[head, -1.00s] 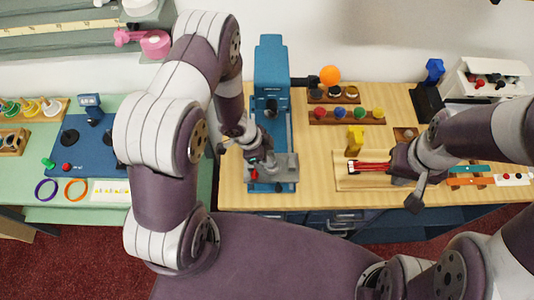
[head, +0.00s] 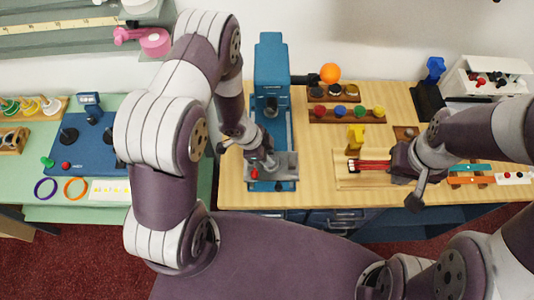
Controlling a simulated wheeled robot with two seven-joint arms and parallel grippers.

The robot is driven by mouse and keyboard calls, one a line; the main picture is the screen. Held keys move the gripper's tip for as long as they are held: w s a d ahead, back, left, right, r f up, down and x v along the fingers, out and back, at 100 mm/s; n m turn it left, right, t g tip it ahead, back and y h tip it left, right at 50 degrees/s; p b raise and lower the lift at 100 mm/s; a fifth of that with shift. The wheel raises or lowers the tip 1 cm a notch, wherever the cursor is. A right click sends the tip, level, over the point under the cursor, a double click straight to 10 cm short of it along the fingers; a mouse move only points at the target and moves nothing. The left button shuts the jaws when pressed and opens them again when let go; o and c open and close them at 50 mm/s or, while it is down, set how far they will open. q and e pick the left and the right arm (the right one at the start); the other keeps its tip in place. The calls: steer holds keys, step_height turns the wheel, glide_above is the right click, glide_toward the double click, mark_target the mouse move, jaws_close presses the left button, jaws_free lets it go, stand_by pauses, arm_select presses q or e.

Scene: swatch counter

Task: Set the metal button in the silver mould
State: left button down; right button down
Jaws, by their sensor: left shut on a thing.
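The silver mould (head: 285,165) is a grey metal block on the front of the blue press (head: 271,62). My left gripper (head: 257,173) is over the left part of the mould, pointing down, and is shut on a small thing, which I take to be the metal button. The button is too small and too hidden by the gripper to make out. I cannot tell whether it touches the mould. My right gripper (head: 362,165) is low over a shallow wooden tray (head: 350,183) at the right. I cannot tell whether its jaws are open.
An orange ball (head: 330,73) tops the press's side handle. Behind the tray are a yellow clamp-like piece (head: 356,137) and a rack of coloured knobs (head: 320,115). A white box (head: 490,75) stands at the back right. A green table (head: 70,213) is at the left.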

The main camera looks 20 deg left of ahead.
arm_select(q)
steer(key=shift+f, duration=0.3)
steer(key=c, duration=0.8)
jaws_free()
steer(key=shift+c, duration=0.2)
steer(key=p+v, duration=0.2)
steer(key=v, duration=1)
steer(key=shift+r+p, duration=0.3)
steer(key=shift+r, duration=0.05)
steer(key=shift+s+a, duration=0.1)
